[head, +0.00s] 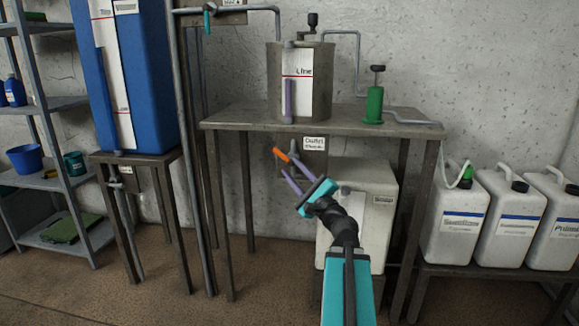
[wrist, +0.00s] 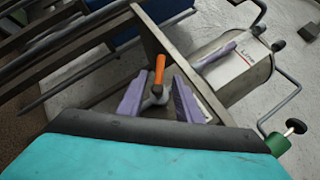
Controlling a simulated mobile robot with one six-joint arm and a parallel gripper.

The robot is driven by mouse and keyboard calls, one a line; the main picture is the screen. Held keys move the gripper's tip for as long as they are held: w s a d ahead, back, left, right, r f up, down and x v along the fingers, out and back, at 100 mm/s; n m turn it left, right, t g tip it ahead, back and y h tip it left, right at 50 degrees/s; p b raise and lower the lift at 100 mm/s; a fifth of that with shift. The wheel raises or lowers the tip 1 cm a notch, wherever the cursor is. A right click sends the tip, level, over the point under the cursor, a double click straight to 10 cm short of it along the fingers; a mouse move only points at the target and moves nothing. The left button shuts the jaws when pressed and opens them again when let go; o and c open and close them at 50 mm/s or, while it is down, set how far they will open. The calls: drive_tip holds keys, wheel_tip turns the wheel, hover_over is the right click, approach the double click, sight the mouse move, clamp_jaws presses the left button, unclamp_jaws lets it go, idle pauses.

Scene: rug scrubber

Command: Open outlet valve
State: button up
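The outlet valve's orange handle (head: 281,155) shows under the front edge of the metal table, beside a label with small, hard-to-read text (head: 314,143). My gripper (head: 287,162) reaches up to it from below right, with its purple fingers apart. In the wrist view, the orange handle (wrist: 159,70) stands up between the tips of my open gripper (wrist: 158,78). A grey valve body (wrist: 154,97) sits lower between the fingers. I cannot tell whether either finger touches the handle.
A metal tank (head: 318,60) with a purple level strip stands on the table (head: 245,118). A green hand pump (head: 374,100) is to its right. A white container (head: 365,180) stands under the table. White jugs (head: 457,220) are at right, a blue tank (head: 140,75) at left.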

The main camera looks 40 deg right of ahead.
drive_tip(key=shift+s+a+f, duration=0.1)
drive_tip(key=shift+s+f, duration=0.05)
drive_tip(key=shift+s, duration=0.25)
